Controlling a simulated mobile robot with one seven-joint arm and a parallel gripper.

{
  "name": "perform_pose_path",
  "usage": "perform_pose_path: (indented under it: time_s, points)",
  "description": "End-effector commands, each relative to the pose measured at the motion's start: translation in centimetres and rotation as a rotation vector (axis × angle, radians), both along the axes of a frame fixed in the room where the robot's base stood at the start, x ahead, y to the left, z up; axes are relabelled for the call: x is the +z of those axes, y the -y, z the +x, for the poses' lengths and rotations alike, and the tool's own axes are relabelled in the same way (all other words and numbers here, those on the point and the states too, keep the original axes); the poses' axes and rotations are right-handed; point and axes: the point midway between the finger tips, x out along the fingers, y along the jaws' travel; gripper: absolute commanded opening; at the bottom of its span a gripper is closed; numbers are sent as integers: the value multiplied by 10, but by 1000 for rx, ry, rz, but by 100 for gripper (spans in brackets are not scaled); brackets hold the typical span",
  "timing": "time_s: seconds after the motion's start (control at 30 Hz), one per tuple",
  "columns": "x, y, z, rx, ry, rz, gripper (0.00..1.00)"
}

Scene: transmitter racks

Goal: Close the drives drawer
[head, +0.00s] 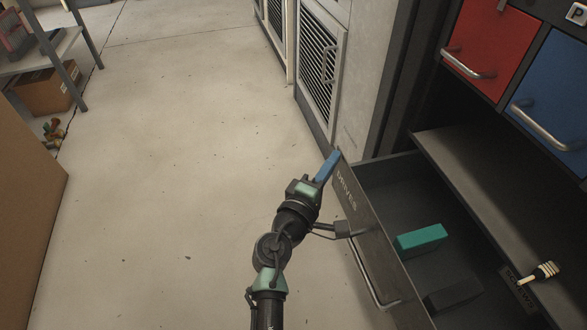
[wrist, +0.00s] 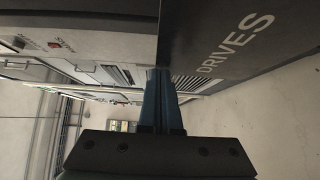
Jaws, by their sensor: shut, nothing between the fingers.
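The drives drawer (head: 352,215) is pulled open from the dark cabinet at the right in the head view. Its front panel bears the word DRIVES and has a metal bar handle (head: 372,283). A teal block (head: 421,237) and a dark block (head: 453,293) lie inside it. My gripper (head: 329,164) is shut and empty, its blue fingers at the far top corner of the drawer front. In the wrist view the fingers (wrist: 160,95) are together beside the lettered panel (wrist: 235,45). Whether they touch it I cannot tell.
A red drawer (head: 490,45) and a blue drawer (head: 556,90) are shut above the open one. A pale brush-like item (head: 544,272) lies at the right. A cardboard box (head: 47,88) stands by a shelf at the left. The floor (head: 170,180) left of my arm is clear.

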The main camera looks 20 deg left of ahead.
Motion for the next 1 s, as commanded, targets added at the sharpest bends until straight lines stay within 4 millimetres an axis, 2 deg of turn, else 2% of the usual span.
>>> perform_pose_path:
  time_s: [0.03,0.1,0.4,0.7,1.0]
  points:
    - [0,16,9,-10,0,1,0]
    - [-1,31,19,-9,0,1,0]
    - [0,80,53,-4,0,1,0]
    - [0,101,69,0,0,0,0]
    - [0,103,71,2,0,-1,0]
